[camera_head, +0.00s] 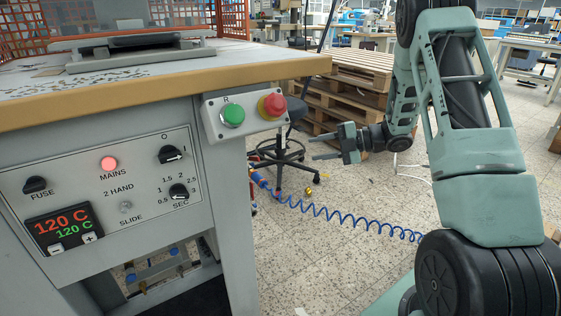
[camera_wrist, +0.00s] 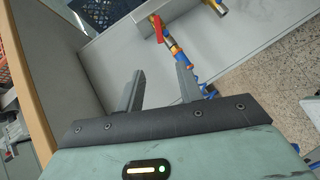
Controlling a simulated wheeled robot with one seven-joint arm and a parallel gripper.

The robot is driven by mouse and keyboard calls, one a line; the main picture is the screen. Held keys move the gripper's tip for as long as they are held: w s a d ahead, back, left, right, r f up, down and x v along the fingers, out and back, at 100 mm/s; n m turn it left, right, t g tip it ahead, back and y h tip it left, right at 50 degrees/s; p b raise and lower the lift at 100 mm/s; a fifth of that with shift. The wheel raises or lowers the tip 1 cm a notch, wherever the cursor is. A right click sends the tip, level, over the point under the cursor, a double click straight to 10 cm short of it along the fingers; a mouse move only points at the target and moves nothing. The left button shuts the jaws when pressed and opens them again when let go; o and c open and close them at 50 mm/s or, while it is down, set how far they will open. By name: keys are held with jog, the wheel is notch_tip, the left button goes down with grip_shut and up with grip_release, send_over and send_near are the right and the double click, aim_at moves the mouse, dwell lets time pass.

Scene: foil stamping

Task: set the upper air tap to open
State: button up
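In the wrist view, a red tap lever (camera_wrist: 158,28) sits on a brass and blue air fitting (camera_wrist: 172,47) at the side of the grey machine. A second brass and blue fitting (camera_wrist: 217,8) is cut by the top edge. I cannot tell for sure which one is the upper tap. My gripper (camera_wrist: 160,68) is open and empty, its fingers pointing toward the red lever and apart from it. In the head view my gripper (camera_head: 312,148) is right of the machine leg. There the air fitting (camera_head: 258,179) shows only partly beside the leg, and its lever is not clear.
A blue coiled hose (camera_head: 335,214) runs right from the fitting across the room's floor. The machine's control panel (camera_head: 95,200) and button box (camera_head: 243,113) face me. A stool (camera_head: 290,155) and stacked pallets (camera_head: 350,80) stand behind my gripper. Speckled floor (camera_head: 330,265) is open in front.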

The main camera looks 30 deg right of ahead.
aim_at(258, 159)
jog(key=b+x, duration=0.3)
jog(key=x, duration=1.3)
jog(key=shift+w+a, duration=0.2)
jog(key=shift+a, duration=0.05)
jog(key=shift+f, duration=0.1)
grip_shut()
